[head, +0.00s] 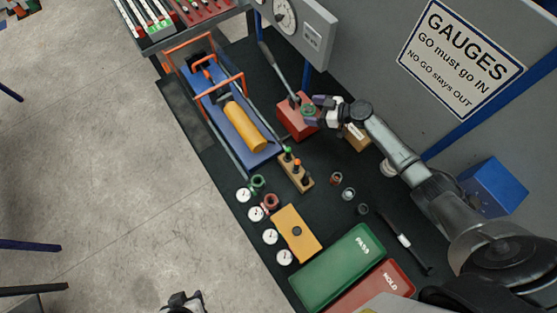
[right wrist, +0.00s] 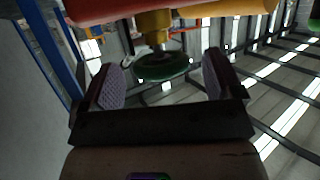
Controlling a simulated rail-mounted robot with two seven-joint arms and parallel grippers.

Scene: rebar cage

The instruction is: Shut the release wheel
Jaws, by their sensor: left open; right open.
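The release wheel is a small green disc (head: 308,111) on the side of the red pump block (head: 293,123). It also shows in the right wrist view as a dark green wheel (right wrist: 162,69) on a brass stem (right wrist: 153,28). My right gripper (head: 319,109) is open at the wheel. In the right wrist view its two padded fingers (right wrist: 165,82) stand on either side of the wheel, with a gap visible at each side. My left gripper (head: 185,303) is open and empty at the bottom edge of the head view, far from the pump.
A grey pump lever (head: 276,70) rises from the red block. A blue press with a yellow cylinder (head: 245,126) stands to its left. A cardboard box (head: 356,137) lies close to my right gripper.

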